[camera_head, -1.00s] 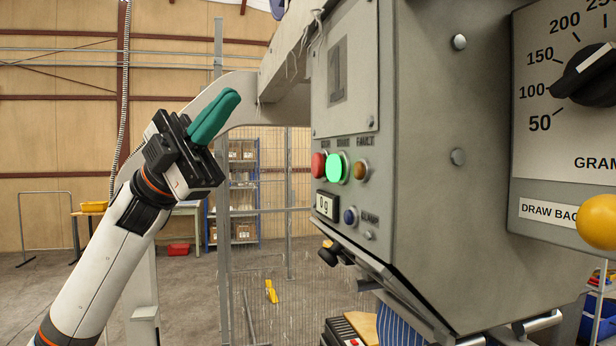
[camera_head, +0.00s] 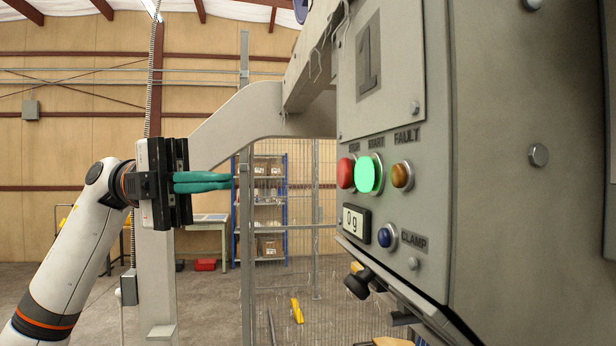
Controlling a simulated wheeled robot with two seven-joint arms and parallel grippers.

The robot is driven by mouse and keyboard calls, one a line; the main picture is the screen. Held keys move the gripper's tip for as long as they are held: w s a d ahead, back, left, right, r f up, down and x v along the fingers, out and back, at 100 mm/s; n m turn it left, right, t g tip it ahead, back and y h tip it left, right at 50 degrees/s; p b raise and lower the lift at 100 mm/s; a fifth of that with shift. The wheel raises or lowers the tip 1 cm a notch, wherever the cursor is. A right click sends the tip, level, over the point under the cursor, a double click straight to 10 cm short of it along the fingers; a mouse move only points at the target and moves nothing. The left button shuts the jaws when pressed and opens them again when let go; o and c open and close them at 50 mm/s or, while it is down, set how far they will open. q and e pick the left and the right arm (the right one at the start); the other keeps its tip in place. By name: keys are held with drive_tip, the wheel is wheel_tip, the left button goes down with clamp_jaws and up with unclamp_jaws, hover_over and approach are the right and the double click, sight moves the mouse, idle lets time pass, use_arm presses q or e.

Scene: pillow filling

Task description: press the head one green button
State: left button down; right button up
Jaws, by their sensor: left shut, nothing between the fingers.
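The lit green button (camera_head: 368,174) is on the left face of a grey machine head marked with a 1 (camera_head: 368,57). It sits between a red button (camera_head: 346,172) and an amber light (camera_head: 402,176) labelled FAULT. My left gripper (camera_head: 230,181) is left of the panel, its teal fingers shut with nothing between them and pointing right, about level with the green button. A clear gap separates the fingertips from the panel. My right gripper is not in view.
Below the buttons are a display reading 0g (camera_head: 356,223) and a blue CLAMP button (camera_head: 387,235). A black knob (camera_head: 358,283) sticks out under the head. A wire mesh fence (camera_head: 300,240) and blue shelving (camera_head: 270,200) stand behind. The space between fingers and panel looks free.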

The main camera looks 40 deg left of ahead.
use_arm(q)
drive_tip(key=p, duration=0.4)
approach(364, 175)
drive_tip(key=s+d, duration=0.2)
drive_tip(key=d, duration=0.2)
drive_tip(key=shift+w+d+p, duration=0.45)
drive_tip(key=shift+w+p, duration=0.15)
drive_tip(key=shift+w, duration=0.2)
drive_tip(key=shift+w+d+p, duration=0.4)
drive_tip(key=shift+w+p, duration=0.2)
drive_tip(key=shift+w, duration=0.2)
